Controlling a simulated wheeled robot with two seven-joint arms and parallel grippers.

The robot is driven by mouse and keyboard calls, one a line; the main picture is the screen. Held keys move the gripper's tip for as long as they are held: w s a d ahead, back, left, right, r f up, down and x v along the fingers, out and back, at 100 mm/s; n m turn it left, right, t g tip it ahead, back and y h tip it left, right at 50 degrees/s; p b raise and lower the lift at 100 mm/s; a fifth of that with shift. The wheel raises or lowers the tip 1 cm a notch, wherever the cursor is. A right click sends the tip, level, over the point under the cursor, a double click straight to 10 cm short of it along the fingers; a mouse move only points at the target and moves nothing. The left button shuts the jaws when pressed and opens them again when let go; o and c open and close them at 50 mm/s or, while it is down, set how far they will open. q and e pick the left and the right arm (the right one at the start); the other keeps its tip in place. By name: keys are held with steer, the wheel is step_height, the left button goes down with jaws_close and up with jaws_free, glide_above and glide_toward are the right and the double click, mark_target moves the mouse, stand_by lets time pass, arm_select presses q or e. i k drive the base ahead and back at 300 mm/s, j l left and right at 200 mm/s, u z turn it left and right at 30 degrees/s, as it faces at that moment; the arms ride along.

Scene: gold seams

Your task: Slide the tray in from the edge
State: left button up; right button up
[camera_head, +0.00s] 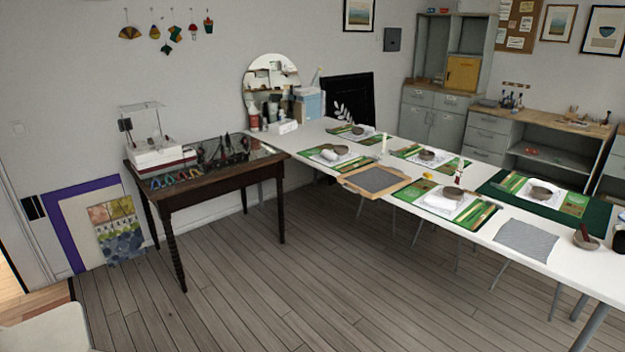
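A tray (349,186) with a light wooden rim and a dark grey inner surface lies on the long white table (475,213). It sits at the table's near long edge, and its near corner appears to reach past that edge. Green place mats with white cloths and bowls lie beside and behind it. Neither of my grippers shows in the head view.
A dark wooden side table (205,187) with tools stands to the left. A white candle (383,143) and a small yellow object (428,176) stand near the tray. A grey cloth (524,240) lies farther right. The wooden floor (290,290) in front is clear.

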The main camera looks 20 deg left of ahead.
mark_target(374, 181)
steer(key=u, duration=0.15)
steer(key=i+j, duration=0.15)
steer(key=i, duration=0.35)
steer(key=i+j, duration=0.15)
steer(key=i, duration=0.35)
steer(key=i+j, duration=0.15)
steer(key=i, duration=0.35)
steer(key=i+j, duration=0.15)
steer(key=i, duration=0.3)
steer(key=i+j+z, duration=0.1)
steer(key=i, duration=0.4)
steer(key=i+j, duration=0.25)
steer(key=i, duration=0.25)
steer(key=i+j, duration=0.15)
steer(key=i, duration=0.35)
